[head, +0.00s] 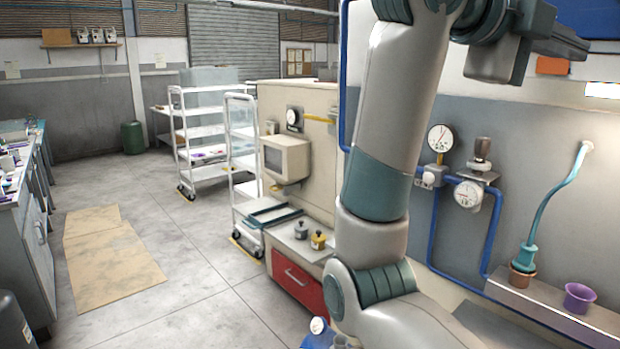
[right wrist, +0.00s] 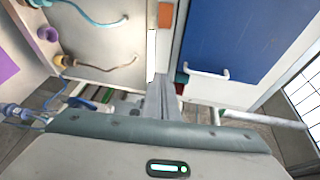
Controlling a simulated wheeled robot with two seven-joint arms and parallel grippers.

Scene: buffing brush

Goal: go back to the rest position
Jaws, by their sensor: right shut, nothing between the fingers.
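A teal curved brush-like tool (head: 548,215) stands in a copper-coloured cup (head: 522,279) on the wall ledge at the right, apart from the gripper. My left gripper is in neither view.
A purple cup (head: 579,299) stands on the ledge (head: 535,310). Gauges (head: 440,138) and blue pipes are on the wall behind my arm. White shelf carts (head: 205,135) stand farther back. The floor at left centre is open, with flat cardboard (head: 108,262).

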